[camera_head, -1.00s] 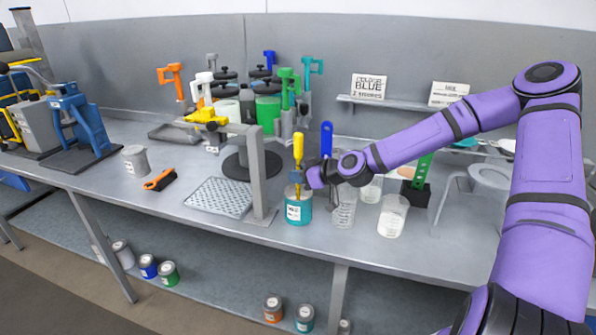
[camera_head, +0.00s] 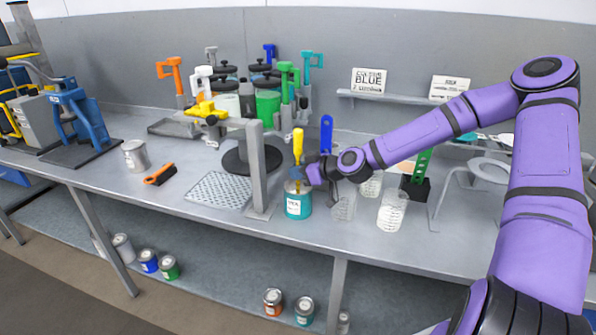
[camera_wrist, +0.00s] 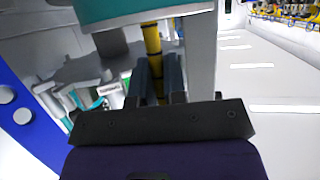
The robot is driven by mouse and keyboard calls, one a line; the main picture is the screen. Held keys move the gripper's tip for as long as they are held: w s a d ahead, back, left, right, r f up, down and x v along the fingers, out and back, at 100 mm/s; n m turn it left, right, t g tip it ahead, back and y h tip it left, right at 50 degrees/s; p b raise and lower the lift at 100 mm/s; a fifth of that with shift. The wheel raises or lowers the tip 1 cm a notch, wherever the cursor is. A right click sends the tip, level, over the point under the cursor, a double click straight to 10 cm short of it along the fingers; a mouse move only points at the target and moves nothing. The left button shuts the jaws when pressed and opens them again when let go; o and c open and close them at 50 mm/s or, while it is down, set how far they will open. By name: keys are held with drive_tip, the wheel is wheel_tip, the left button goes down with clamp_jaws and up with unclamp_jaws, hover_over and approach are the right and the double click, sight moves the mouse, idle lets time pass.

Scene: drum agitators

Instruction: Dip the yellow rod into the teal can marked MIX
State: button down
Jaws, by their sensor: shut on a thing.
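The teal can marked MIX (camera_head: 297,206) stands upright on the bench, near its front edge. My gripper (camera_head: 299,181) is at the can's mouth, shut on the yellow rod (camera_head: 298,146). The rod is near upright with its yellow handle above the fingers. Its lower part goes down at the can's opening, and its tip is hidden. In the wrist view the yellow rod (camera_wrist: 152,45) is between the two dark fingers (camera_wrist: 156,78) and passes behind the rim of the teal can (camera_wrist: 140,10); how deep it reaches cannot be told.
Clear beakers (camera_head: 392,212) stand close to the right of the can. A grey stand post (camera_head: 256,168) and a perforated tray (camera_head: 219,190) are to the left. An orange brush (camera_head: 160,174) and a grey can (camera_head: 134,154) lie further left. Several cans sit on the lower shelf.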

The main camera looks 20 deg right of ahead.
sight(299, 129)
drive_tip(key=shift+f, duration=0.15)
wheel_tip(299, 129, up, 15)
drive_tip(key=shift+f, duration=0.1)
idle(0.8)
drive_tip(key=shift+d, duration=0.1)
